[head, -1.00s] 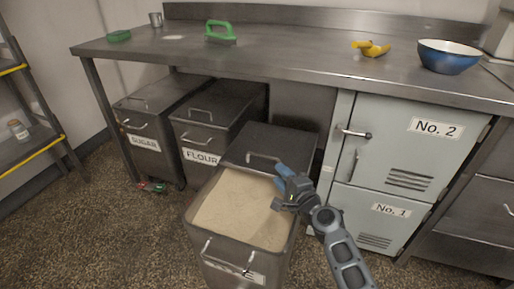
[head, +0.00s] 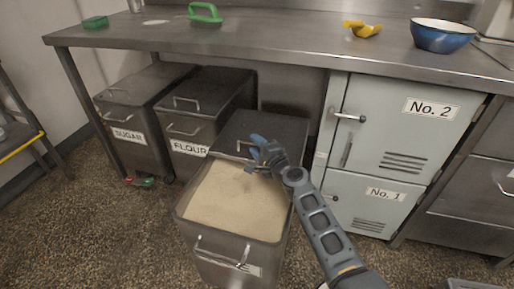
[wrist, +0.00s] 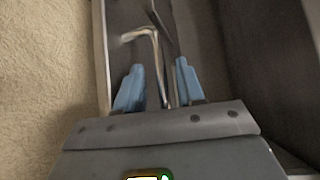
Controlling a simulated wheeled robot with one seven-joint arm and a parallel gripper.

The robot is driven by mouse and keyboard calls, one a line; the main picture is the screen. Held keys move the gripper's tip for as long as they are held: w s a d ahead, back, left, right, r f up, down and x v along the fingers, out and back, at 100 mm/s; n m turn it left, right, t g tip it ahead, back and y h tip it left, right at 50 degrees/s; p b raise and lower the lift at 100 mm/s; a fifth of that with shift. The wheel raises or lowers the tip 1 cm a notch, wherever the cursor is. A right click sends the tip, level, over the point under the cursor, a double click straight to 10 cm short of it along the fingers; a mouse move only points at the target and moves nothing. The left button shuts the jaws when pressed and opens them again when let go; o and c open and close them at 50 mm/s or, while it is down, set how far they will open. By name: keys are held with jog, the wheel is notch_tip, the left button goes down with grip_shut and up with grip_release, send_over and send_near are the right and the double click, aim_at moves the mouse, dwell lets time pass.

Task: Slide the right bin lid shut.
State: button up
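The right bin (head: 186,213) stands pulled out in front of the table, filled with a pale, sandy-looking powder (head: 235,200). Its dark lid (head: 275,128) is slid back, covering only the rear part, so the front is open. The lid's metal handle (head: 240,149) is at its front edge, partly hidden by my gripper. My gripper (head: 260,150) is at this handle, fingers apart. In the wrist view, the handle (wrist: 152,40) runs down into the gap between the two blue fingers (wrist: 160,85); I cannot tell whether they touch it.
The sugar bin (head: 125,134) and flour bin (head: 190,147), both closed, stand left under the steel table (head: 290,48). Grey lockers (head: 385,145) stand close on the right. Floor is free at front left.

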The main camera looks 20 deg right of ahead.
grip_shut()
dwell(0.3)
dwell(0.3)
